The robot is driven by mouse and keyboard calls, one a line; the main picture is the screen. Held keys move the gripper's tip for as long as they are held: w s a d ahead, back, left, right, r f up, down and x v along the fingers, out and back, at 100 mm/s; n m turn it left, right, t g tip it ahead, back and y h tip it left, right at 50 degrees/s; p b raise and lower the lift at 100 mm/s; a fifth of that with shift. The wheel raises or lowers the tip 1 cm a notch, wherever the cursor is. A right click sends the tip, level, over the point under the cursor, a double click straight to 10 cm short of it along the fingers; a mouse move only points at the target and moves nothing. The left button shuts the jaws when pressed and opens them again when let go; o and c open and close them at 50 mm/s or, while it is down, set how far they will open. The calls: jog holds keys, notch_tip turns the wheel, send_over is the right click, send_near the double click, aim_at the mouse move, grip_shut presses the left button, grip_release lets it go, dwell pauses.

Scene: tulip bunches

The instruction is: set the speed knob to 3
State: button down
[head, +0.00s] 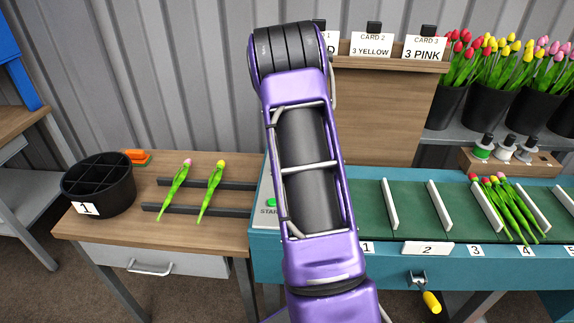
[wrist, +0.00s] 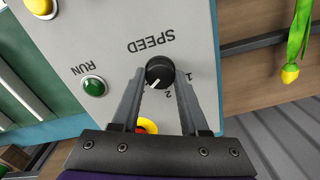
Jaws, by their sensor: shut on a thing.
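The black round speed knob (wrist: 160,69) shows in the wrist view on the grey control panel (wrist: 110,45), under the word SPEED, which appears upside down. My gripper (wrist: 161,76) is shut on the knob, one finger on each side. The knob's white pointer line is toward the lower left in that view, past the printed 2. A 1 shows beside the right finger. No 3 is visible; the left finger covers part of the panel by the pointer. In the head view my arm hides the knob, my gripper and most of the panel.
In the wrist view a green RUN button (wrist: 94,86) and a yellow button (wrist: 41,6) lie left; a red-yellow button (wrist: 147,126) is partly hidden by my gripper. In the head view, two tulips (head: 180,180) lie on the left table and a bunch (head: 507,210) on the green belt (head: 412,211).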

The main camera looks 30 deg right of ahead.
jog(key=shift+m, duration=0.4)
jog(key=shift+c, duration=2.1)
grip_release()
notch_tip(320, 180, up, 18)
jog(key=p, duration=0.1)
jog(key=shift+f, duration=0.25)
